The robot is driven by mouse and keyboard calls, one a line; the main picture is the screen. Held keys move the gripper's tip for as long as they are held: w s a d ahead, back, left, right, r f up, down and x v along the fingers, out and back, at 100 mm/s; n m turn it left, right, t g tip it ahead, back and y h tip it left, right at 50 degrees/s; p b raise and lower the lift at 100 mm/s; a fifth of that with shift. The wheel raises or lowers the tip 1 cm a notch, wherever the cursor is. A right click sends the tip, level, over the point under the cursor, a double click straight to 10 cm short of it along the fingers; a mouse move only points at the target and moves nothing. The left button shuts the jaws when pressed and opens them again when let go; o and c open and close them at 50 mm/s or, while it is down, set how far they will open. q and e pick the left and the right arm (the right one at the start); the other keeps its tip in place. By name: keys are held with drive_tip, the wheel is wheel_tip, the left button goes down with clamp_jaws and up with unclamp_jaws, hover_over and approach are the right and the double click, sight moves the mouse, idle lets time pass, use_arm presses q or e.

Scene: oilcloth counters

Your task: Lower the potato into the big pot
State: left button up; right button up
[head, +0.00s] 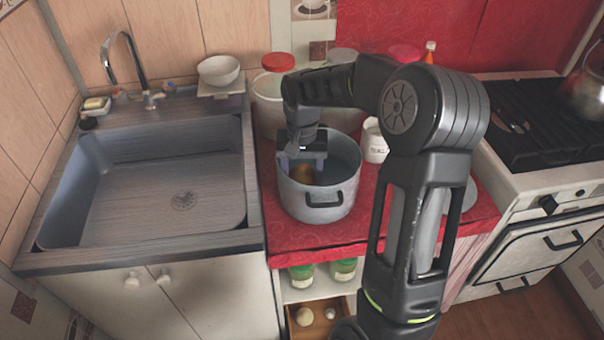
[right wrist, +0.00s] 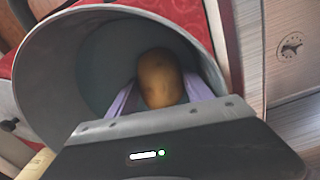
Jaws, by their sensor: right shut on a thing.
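The big grey pot (head: 322,203) stands on the red oilcloth counter. My right gripper (head: 303,170) reaches down into the pot's mouth. It is shut on the brown potato (head: 301,175), which is partly hidden by the gripper in the head view. In the right wrist view the potato (right wrist: 161,78) sits between the two purplish fingers, inside the pot's rim (right wrist: 55,52). I cannot tell whether the potato touches the pot's bottom. My left gripper is not in view.
Lidded containers (head: 268,92) stand behind the pot, and a white mug (head: 374,143) stands at its right. The sink (head: 170,190) is to the left, the stove (head: 535,115) to the right. Below the counter is an open drawer (head: 318,326).

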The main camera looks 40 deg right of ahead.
sight(302, 172)
drive_tip(key=shift+f+b, duration=0.55)
drive_tip(key=shift+f, duration=0.3)
idle(0.4)
drive_tip(key=o, duration=1.6)
drive_tip(key=shift+r, duration=4)
